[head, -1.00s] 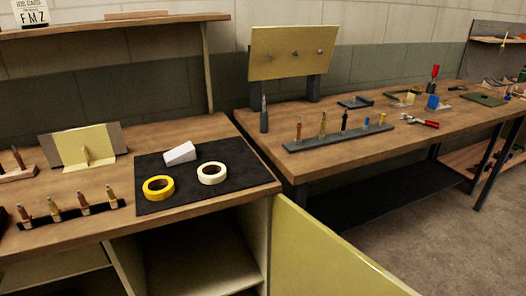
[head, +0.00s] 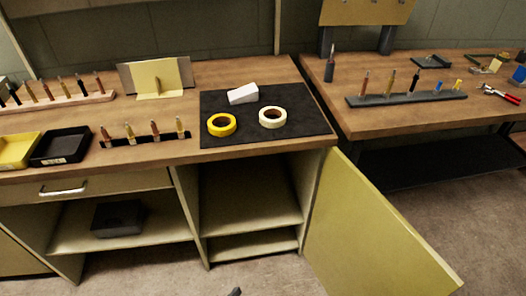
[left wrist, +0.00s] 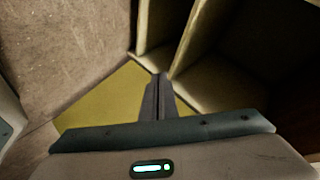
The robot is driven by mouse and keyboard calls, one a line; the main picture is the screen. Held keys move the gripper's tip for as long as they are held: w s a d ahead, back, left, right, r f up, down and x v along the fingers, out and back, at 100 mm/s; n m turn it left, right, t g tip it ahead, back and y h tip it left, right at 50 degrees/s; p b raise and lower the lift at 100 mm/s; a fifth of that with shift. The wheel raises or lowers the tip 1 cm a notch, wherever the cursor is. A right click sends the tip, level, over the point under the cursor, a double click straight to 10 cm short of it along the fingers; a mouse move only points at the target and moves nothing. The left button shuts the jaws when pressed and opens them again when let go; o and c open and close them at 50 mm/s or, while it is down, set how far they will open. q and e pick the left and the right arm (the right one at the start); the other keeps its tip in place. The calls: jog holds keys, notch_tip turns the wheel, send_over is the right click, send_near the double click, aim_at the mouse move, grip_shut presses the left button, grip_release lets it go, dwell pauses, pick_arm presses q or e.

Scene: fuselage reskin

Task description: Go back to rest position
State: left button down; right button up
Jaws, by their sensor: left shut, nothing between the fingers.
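My left gripper shows in the head view only as a small dark tip (head: 235,291) at the bottom edge. In the left wrist view its two fingers (left wrist: 158,92) are together, shut and empty. They point toward the open cabinet, whose shelf compartments (left wrist: 215,85) lie beyond them. The yellow-green cabinet door (left wrist: 100,100) is behind and left of the fingers there. The fingers appear clear of it, but the exact gap cannot be told. My right gripper is in neither view.
The open door (head: 370,225) juts out below the left bench (head: 240,72). A black mat (head: 290,98) holds yellow tape (head: 221,124), cream tape (head: 272,117) and a white block (head: 243,94). A second bench (head: 400,120) stands at right. Floor (head: 330,280) is open in front.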

pick_arm(q)
jog(key=s+a+f+n+g+y, duration=0.1)
jog(key=s+a+f+n+g, duration=0.1)
jog(key=s+a+f+n, duration=0.3)
jog(key=s+a+f+n+g+y+p, duration=0.1)
jog(key=s+a+f+n+g, duration=0.2)
jog(key=s+f+n, duration=0.4)
jog(key=s+a, duration=0.1)
jog(key=s, duration=0.2)
jog(key=shift+s+a+f+y+p, duration=0.25)
jog(key=shift+a+y+p, duration=0.05)
jog(key=shift+a+y, duration=0.1)
jog(key=shift+r, duration=0.1)
